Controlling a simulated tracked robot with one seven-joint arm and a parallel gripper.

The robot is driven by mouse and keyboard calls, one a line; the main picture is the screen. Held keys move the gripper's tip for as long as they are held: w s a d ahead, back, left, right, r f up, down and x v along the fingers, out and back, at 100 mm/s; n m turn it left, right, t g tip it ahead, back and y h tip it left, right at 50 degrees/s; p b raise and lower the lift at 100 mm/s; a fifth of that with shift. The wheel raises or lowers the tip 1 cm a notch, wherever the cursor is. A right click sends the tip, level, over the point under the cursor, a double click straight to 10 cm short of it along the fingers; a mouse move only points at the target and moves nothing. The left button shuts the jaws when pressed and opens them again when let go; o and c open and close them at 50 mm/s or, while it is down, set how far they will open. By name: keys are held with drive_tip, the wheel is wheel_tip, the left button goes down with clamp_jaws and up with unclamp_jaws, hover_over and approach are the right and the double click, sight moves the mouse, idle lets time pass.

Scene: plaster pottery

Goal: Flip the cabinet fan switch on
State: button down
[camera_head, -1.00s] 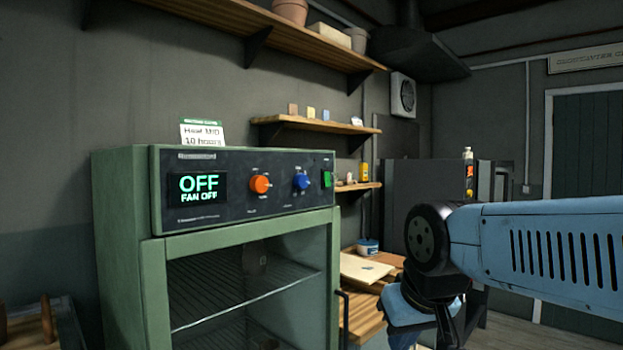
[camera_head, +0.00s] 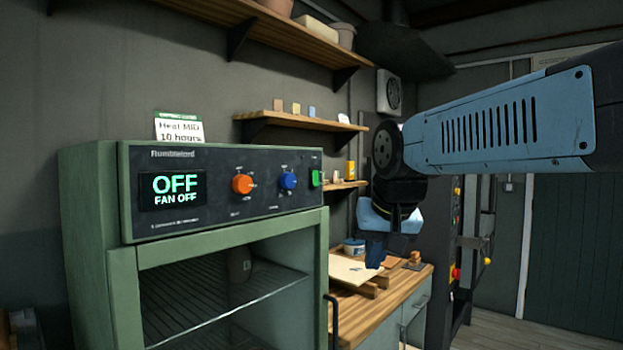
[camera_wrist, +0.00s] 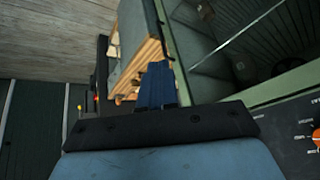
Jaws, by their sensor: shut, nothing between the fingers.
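The green cabinet (camera_head: 95,260) stands at the left in the head view. Its dark control panel (camera_head: 215,212) has a display (camera_head: 173,190) reading "OFF" and "FAN OFF". To the right of the display are an orange knob (camera_head: 242,184), a blue knob (camera_head: 288,180) and a green switch (camera_head: 316,178) at the panel's right end. My gripper (camera_head: 375,258) is shut and empty, pointing down to the right of the panel, apart from it. In the wrist view my gripper (camera_wrist: 157,68) shows shut, with the orange knob (camera_wrist: 317,140) at the right edge. The green switch is not seen there.
Shelves (camera_head: 295,120) hang on the wall. A card (camera_head: 180,127) reading "Heat MID 10 hours" stands on the cabinet. The cabinet front is open onto wire racks (camera_head: 220,300).

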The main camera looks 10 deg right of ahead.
sight(315, 178)
drive_tip(key=w+r+m+t, duration=0.1)
drive_tip(key=w+r+m, duration=0.6)
drive_tip(key=w+r, duration=1.3)
drive_tip(key=shift+w+d+r, duration=0.15)
drive_tip(key=shift+d+r, duration=0.05)
drive_tip(key=shift+d, duration=0.2)
drive_tip(key=shift+f, duration=0.1)
drive_tip(key=shift+w+a+f, duration=0.35)
drive_tip(key=shift+w+f, duration=1.1)
drive_tip(key=shift+w, duration=0.05)
drive_tip(key=shift+w+a+f, duration=0.35)
drive_tip(key=shift+w+f, duration=1.05)
drive_tip(key=shift+w, duration=0.05)
drive_tip(key=shift+w+a+f, duration=0.35)
drive_tip(key=shift+w+f, duration=1.1)
drive_tip(key=shift+w, duration=0.05)
drive_tip(key=shift+w+a+f, duration=0.15)
drive_tip(key=shift+w, duration=0.1)
